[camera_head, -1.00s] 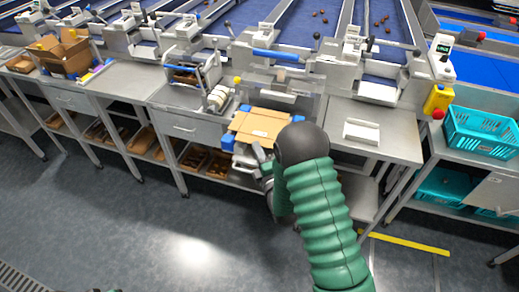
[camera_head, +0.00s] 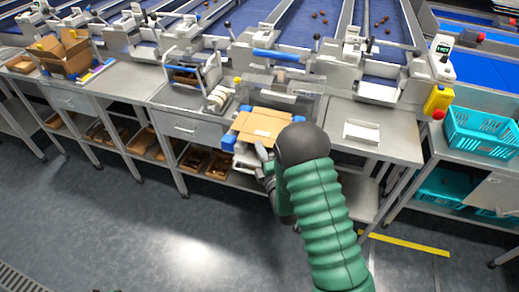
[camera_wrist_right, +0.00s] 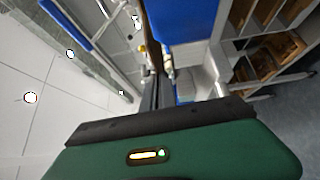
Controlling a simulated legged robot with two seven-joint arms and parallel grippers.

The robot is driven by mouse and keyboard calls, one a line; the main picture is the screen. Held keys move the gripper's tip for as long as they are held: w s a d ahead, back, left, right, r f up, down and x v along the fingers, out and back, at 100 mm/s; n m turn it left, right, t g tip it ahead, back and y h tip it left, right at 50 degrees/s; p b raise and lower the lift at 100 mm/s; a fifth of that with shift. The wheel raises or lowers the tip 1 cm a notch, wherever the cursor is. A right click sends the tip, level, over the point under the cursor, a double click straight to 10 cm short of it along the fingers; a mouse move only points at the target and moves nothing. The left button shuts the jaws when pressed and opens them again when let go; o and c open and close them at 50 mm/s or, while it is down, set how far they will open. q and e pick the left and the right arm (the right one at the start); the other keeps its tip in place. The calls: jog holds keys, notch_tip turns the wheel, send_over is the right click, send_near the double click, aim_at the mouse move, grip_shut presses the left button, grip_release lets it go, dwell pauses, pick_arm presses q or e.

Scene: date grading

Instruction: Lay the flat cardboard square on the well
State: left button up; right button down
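The flat cardboard square (camera_head: 264,124) is a tan sheet at the front of the middle workstation. It lies over a pale unit with blue corner blocks (camera_head: 228,143), which seems to be the well; the sheet hides most of it. I cannot tell whether the sheet touches it. My right gripper (camera_head: 262,153) is at the sheet's front edge. In the right wrist view the sheet shows edge-on as a thin brown strip (camera_wrist_right: 153,32) running in between the closed fingers (camera_wrist_right: 155,95). My left gripper is not in view.
A clear guard (camera_head: 285,88) stands behind the sheet. A white tray (camera_head: 361,132) sits on the steel table to the right, and a teal crate (camera_head: 482,130) stands farther right. A rack with white rolls (camera_head: 217,98) is to the left. An open carton (camera_head: 65,55) is far left.

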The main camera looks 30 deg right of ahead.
jog(key=shift+d+f, duration=0.1)
jog(key=shift+d+f, duration=0.15)
jog(key=shift+f, duration=0.05)
jog(key=shift+a+f+b, duration=0.15)
jog(key=shift+a+b, duration=0.05)
jog(key=shift+b, duration=0.2)
jog(key=shift+d+f+b, duration=0.1)
jog(key=shift+f+b, duration=0.4)
jog(key=shift+f, duration=0.05)
dwell(0.3)
jog(key=c, duration=1.6)
grip_release()
jog(key=shift+f+b, duration=0.6)
